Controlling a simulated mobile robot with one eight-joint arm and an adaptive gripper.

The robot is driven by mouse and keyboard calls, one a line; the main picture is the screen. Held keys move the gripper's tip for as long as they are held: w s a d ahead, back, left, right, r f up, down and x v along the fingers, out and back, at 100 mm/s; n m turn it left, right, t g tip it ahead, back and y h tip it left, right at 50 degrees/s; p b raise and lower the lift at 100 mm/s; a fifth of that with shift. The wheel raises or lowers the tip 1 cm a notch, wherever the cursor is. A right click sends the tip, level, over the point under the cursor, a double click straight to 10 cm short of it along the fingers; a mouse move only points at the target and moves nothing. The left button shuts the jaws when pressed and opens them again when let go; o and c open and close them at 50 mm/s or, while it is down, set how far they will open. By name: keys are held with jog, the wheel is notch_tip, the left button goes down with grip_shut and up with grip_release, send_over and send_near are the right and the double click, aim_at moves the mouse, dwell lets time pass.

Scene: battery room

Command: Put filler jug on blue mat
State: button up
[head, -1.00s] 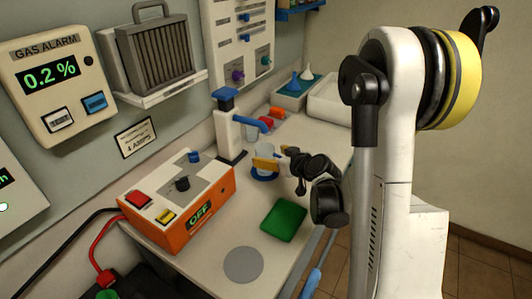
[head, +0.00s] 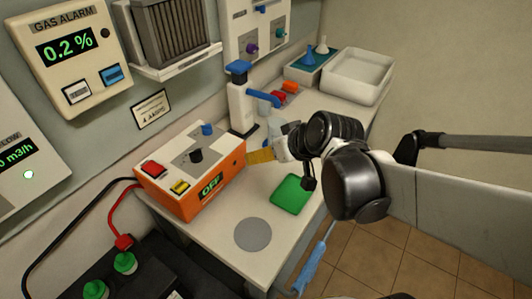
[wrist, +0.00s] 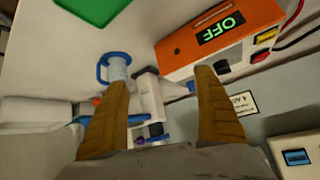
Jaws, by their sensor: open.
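The filler jug (wrist: 117,68) looks pale and translucent, with a blue loop handle and blue at its base. In the wrist view it is just beyond my left fingertip, outside the gap between the fingers. In the head view my gripper and arm largely hide it. My gripper (wrist: 160,80) is open and empty, with two tan fingers apart. In the head view it (head: 262,155) is over the worktop beside the orange box. I cannot make out a separate blue mat with certainty; a green mat (head: 290,194) and a round grey mat (head: 253,234) lie in front.
The orange control box (head: 190,172) reading OFF stands left of my gripper. A white dispenser with a blue spout (head: 243,100) stands behind it. A white tray (head: 357,76) and a tray with flasks (head: 311,62) are at the back. The worktop's front is mostly clear.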

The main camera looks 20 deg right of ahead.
jog(key=s+a+r+m+g+h, duration=0.1)
jog(key=s+a+r, duration=0.1)
jog(key=s, duration=0.8)
jog(key=shift+s+g+h, duration=0.25)
jog(key=shift+g+h, duration=0.05)
jog(key=shift+h, duration=0.1)
